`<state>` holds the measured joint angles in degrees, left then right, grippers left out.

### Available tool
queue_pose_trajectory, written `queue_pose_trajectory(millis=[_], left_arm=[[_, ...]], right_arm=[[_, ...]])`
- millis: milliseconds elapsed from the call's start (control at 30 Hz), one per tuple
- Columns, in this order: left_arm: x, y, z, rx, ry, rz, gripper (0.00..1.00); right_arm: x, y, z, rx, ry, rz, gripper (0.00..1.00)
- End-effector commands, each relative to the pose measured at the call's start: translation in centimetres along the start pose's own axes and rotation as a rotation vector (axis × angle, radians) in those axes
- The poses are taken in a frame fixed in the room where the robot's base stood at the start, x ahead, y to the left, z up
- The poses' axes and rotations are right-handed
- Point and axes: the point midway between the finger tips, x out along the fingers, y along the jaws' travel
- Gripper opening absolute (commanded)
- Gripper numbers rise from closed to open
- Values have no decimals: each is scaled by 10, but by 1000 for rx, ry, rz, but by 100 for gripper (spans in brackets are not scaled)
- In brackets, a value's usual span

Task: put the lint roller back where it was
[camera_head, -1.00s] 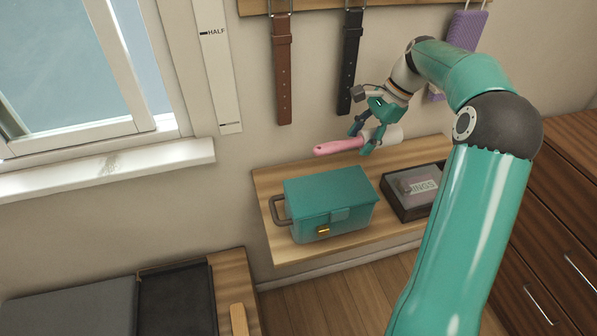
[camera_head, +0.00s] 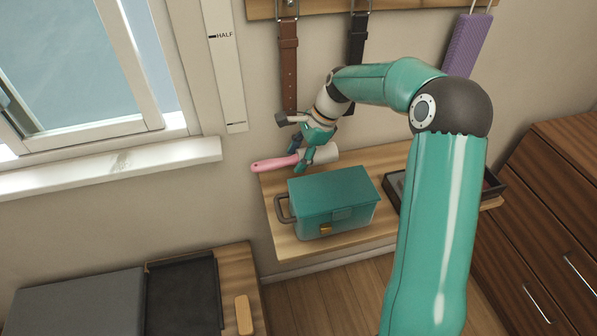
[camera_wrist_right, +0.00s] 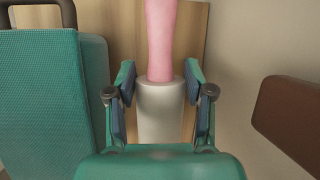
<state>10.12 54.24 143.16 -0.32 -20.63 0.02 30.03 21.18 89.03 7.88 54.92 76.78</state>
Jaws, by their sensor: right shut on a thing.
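The lint roller has a pink handle (camera_head: 272,163) and a white roll (camera_head: 328,153). My right gripper (camera_head: 302,163) is shut on it near where handle and roll meet. It is held roughly level, handle toward the left, at the wall behind the teal box. Whether it touches the wooden shelf (camera_head: 285,244) I cannot tell. In the right wrist view the fingers (camera_wrist_right: 160,88) sit on both sides of the white roll (camera_wrist_right: 160,115), and the pink handle (camera_wrist_right: 160,40) runs away from me. My left gripper is not in view.
The teal box (camera_head: 330,188) stands on the shelf just in front of the roller. A dark tray (camera_head: 490,191) at the right is partly hidden by my arm. A brown belt (camera_head: 289,70), a black belt (camera_head: 358,40) and a purple item (camera_head: 467,45) hang on the wall.

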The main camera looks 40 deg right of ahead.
Motion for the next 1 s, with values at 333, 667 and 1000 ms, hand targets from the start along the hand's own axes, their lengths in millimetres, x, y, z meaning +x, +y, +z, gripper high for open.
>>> queue_pose_trajectory(millis=[333,667,1000], left_arm=[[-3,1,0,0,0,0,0],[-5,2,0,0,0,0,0],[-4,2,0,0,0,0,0]], right_arm=[[32,5,-14,1,0,1,15],[61,9,-27,0,0,-1,15],[62,10,-27,0,0,0,64]])
